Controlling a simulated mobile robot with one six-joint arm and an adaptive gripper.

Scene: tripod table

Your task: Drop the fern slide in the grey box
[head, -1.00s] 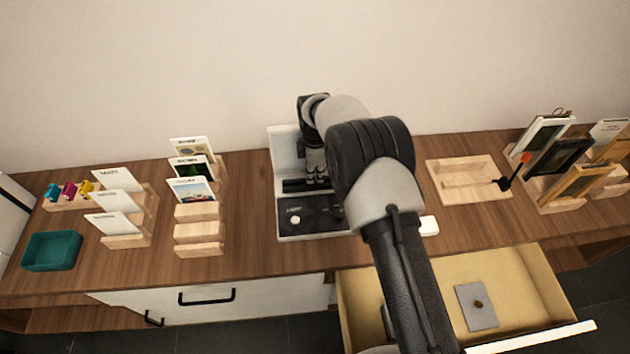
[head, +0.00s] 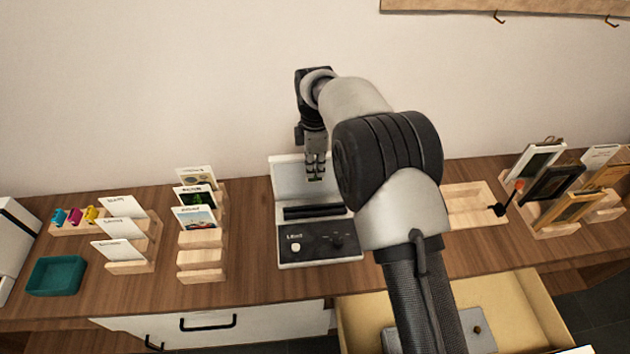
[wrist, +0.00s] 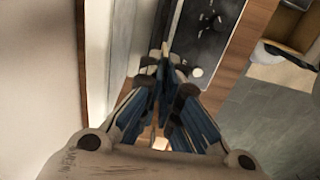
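My gripper (head: 315,172) points down above the back part of the light unit (head: 318,251), its fingers close together. A small dark green piece (head: 315,179) shows at the fingertips, apparently the fern slide; its picture is too small to read. In the wrist view my gripper (wrist: 167,58) has its fingertips nearly together, with a thin pale edge between them. A flat grey box-like item (head: 462,336) with a small brown knob lies in the open drawer at the lower right, partly hidden by my arm.
The open drawer (head: 538,312) juts out in front of the counter. A teal tray (head: 56,276) and card racks (head: 202,257) stand left. A shallow wooden tray (head: 468,208) and framed pictures (head: 552,184) stand right.

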